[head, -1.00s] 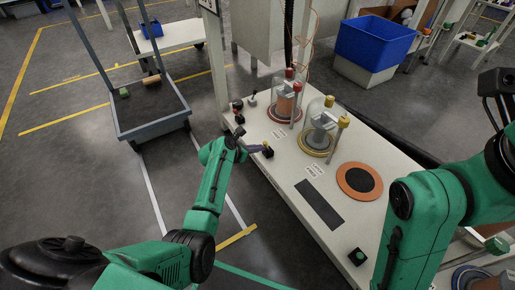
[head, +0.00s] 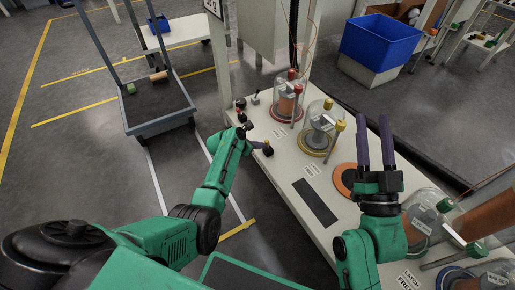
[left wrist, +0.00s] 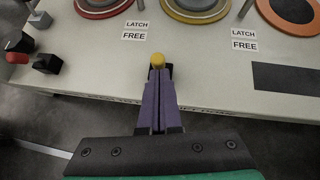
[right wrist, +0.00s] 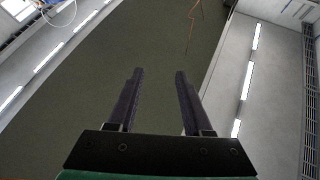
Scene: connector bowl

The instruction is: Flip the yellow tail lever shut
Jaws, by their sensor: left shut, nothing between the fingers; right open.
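The yellow tail lever (head: 267,142) shows as a small yellow knob on a dark block at the table's near edge. In the left wrist view its round yellow knob (left wrist: 158,58) is just beyond my left fingertips; whether they touch cannot be told. My left gripper (head: 260,147) is shut and empty, its purple fingers pointing at the dark block, which they partly hide in the left wrist view. My right gripper (head: 374,118) is open and empty, raised over the right part of the table with its fingers pointing up.
A glass dome with a yellow base ring (head: 318,148) and a yellow-topped post (head: 340,126) stands behind the lever. A red-ringed dome (head: 287,112) is further back. LATCH and FREE labels (left wrist: 244,39) lie on the table. An orange disc (head: 342,178) lies right.

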